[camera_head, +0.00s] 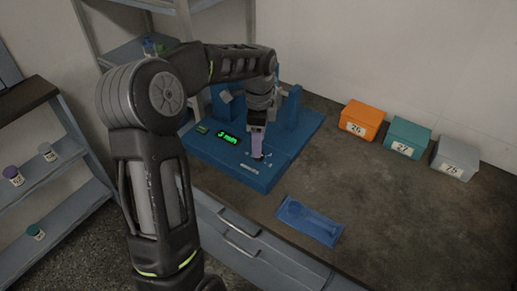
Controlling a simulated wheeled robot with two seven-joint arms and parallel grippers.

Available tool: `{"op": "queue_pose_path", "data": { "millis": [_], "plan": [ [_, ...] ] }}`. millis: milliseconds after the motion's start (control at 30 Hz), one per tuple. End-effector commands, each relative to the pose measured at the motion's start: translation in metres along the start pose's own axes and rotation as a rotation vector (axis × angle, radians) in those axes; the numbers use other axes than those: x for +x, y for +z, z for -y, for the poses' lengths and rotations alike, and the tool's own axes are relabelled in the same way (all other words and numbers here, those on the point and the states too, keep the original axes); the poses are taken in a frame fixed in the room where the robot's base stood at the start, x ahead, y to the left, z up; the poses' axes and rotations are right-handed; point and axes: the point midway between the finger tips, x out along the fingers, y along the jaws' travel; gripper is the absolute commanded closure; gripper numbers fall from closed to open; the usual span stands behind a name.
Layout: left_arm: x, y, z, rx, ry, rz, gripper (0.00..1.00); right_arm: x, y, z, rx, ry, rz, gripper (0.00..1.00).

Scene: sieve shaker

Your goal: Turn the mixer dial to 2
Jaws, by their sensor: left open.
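The blue sieve shaker (203,149) stands on the dark counter near the middle of the head view. Its green display (228,138) appears to read "3 min". The dial area (266,157) has small white marks around it on the sloped front panel. My left gripper (257,154) points down right at this dial, and its fingers hide most of it. The gripper is open; I cannot tell whether a finger touches the dial. My right gripper is out of view.
Orange (363,119), teal (407,137) and grey (455,158) numbered boxes line the wall at the right. A blue packet with a spoon shape (310,221) lies on the counter in front. The right front counter is clear. Shelves with small jars (47,151) stand at left.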

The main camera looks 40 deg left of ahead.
Motion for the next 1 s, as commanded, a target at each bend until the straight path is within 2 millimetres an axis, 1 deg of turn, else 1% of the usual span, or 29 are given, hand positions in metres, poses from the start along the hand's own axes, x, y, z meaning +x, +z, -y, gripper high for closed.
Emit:
{"op": "queue_pose_path", "data": {
  "millis": [100, 233, 367, 567, 667, 1000],
  "plan": [
    [0.019, 0.0, -0.001, 0.0, 0.004, 0.0, 0.48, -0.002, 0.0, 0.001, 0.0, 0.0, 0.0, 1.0],
    [0.033, 0.0, -0.001, -0.001, 0.002, -0.001, 0.48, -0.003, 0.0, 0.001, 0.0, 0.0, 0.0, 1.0],
    [0.038, 0.0, -0.001, -0.001, 0.001, -0.001, 0.48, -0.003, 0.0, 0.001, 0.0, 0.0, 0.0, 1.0],
    [0.038, 0.0, 0.0, -0.001, 0.0, -0.001, 0.48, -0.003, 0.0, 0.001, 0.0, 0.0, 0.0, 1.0],
    [0.038, 0.0, 0.0, -0.001, 0.0, -0.001, 0.54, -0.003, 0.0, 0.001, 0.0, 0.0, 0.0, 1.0],
    [0.038, 0.0, 0.0, -0.001, 0.0, -0.001, 0.82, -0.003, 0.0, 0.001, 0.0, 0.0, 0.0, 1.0]
  ]
}}
